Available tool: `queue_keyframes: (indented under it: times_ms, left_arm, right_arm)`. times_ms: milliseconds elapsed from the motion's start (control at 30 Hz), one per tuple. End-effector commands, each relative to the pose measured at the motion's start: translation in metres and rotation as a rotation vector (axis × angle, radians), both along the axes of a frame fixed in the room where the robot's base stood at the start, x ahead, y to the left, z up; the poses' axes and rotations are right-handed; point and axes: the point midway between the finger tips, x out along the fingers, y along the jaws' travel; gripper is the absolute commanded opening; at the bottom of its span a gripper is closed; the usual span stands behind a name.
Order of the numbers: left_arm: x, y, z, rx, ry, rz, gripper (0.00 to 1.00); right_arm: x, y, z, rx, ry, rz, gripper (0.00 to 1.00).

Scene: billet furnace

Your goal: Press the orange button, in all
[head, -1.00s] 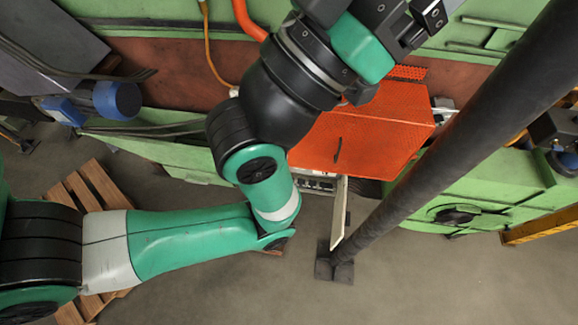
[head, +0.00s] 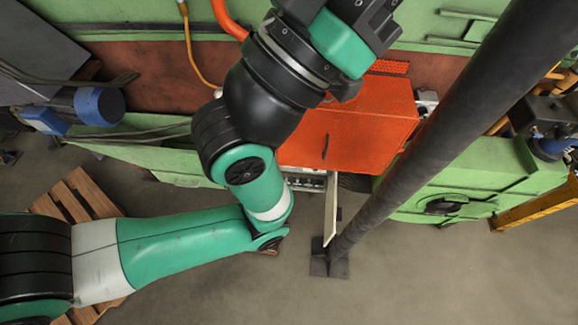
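I see no orange button that I can make out. An orange perforated box (head: 350,135) with a dark handle stands in the middle. Below it a small panel with dark and light parts (head: 308,182) shows in part, and my arm hides some of it. A thin pale upright plate (head: 330,208) stands at the panel's right side. My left arm comes in from the left, bends up in front of the box's left side and runs out at the top edge. Its gripper fingers are not visible. My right gripper is not in view.
A thick dark pole (head: 440,125) slants across the right, its foot on the floor. Green machinery (head: 470,185) lies right and behind. A wooden pallet (head: 80,200) lies at left, partly under my arm. A blue motor (head: 98,105) is at upper left. The floor at bottom right is clear.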

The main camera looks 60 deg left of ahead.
Motion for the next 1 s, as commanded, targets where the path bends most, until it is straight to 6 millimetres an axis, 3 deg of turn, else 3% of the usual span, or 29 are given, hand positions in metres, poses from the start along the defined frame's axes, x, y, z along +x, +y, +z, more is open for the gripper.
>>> queue_keyframes:
  times_ms: [33,200,1000]
  left_arm:
    - [0.0000,0.0000,0.0000,0.000,0.000,0.000,0.26]
    - [0.0000,0.0000,0.0000,0.000,0.000,0.000,0.00]
    - [0.0000,0.0000,0.0000,0.000,0.000,0.000,0.00]
  right_arm:
    - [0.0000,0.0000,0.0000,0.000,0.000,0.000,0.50]
    - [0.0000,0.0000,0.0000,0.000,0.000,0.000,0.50]
    - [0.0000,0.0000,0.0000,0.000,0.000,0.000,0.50]
